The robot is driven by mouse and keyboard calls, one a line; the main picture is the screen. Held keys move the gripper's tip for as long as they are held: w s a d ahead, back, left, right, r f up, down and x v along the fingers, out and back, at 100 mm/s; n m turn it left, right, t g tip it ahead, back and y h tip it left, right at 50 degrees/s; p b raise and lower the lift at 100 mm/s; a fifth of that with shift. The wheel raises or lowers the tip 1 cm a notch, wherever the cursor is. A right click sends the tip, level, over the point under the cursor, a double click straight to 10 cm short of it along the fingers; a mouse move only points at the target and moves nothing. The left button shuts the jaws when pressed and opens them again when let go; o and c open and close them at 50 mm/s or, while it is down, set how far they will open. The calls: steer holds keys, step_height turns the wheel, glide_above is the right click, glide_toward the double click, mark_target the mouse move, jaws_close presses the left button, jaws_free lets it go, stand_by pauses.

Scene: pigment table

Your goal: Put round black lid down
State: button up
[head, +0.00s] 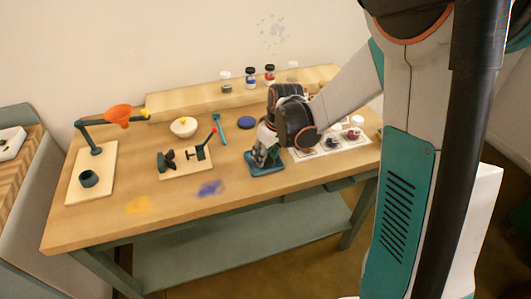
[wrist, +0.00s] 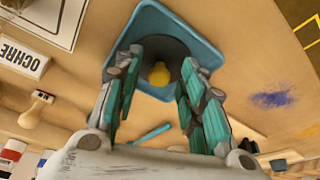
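The knob is between the fingers, untouched. In the head view my gripper (head: 264,153) points down over the teal tray (head: 266,168) at the front middle of the table. The lid is hidden there.
A wooden board with a small black device (head: 185,162) is left of the tray. A white bowl (head: 183,127), a blue disc (head: 246,122) and a teal tool (head: 219,127) lie behind. A white mat (head: 305,154) with jars is right. The front left holds yellow (head: 138,205) and blue powder (head: 209,188).

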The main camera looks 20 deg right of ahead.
steer(key=p+v, duration=0.4)
steer(key=v, duration=0.7)
steer(key=s+a+r+m+t, duration=0.1)
steer(key=s+r+m+t, duration=0.1)
steer(key=s+r, duration=0.3)
steer(key=s+r+m+t+h, duration=0.1)
steer(key=s+r, duration=0.4)
steer(key=s, duration=0.9)
steer(key=shift+s+a+r+m+t, duration=0.2)
steer(key=shift+a+r+m+t, duration=0.15)
steer(key=shift+m+t, duration=0.35)
